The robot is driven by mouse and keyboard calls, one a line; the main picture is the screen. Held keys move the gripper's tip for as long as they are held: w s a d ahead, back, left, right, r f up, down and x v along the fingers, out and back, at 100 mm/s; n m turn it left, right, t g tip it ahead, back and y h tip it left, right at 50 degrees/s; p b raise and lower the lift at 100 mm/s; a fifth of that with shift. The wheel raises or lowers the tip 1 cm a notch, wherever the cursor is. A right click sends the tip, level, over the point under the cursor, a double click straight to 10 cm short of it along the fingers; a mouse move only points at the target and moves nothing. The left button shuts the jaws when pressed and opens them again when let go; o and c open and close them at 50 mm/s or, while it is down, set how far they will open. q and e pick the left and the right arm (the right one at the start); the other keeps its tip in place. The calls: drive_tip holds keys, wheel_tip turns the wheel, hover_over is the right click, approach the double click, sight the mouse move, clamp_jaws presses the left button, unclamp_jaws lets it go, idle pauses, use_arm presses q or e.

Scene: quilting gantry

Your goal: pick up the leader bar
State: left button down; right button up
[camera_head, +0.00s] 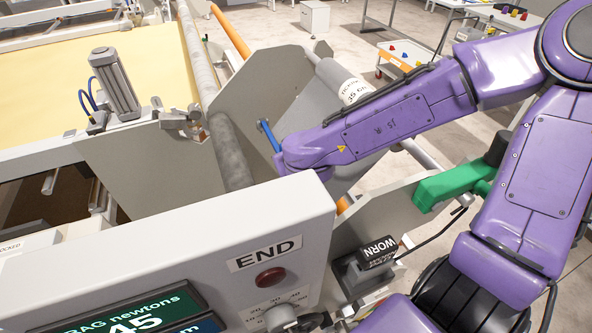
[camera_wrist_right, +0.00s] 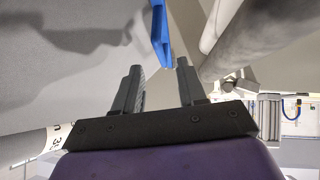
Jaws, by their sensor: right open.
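A slim blue bar (camera_head: 268,136) shows beside my right wrist in the head view, in the gap between the grey side plates. No label confirms that it is the leader bar. In the right wrist view the blue bar (camera_wrist_right: 160,35) comes down from the top edge, its lower end at the gap between my fingertips. My right gripper (camera_wrist_right: 159,68) is open, with a dark finger on either side of that end and nothing clamped. Its fingers are hidden in the head view by my purple wrist. My left gripper is not in view.
A grey box marked END (camera_head: 265,254) with a red button stands in front. A grey side plate (camera_head: 255,95) and a long grey roller (camera_head: 228,150) lie close to my wrist. A green part (camera_head: 452,186) and a WORN block (camera_head: 378,250) sit at the right.

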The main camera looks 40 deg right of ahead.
drive_tip(key=x, duration=0.7)
drive_tip(key=shift+w+d+f+b, duration=0.1)
drive_tip(key=shift+w+f+b, duration=0.05)
drive_tip(key=shift+b, duration=0.2)
clamp_jaws()
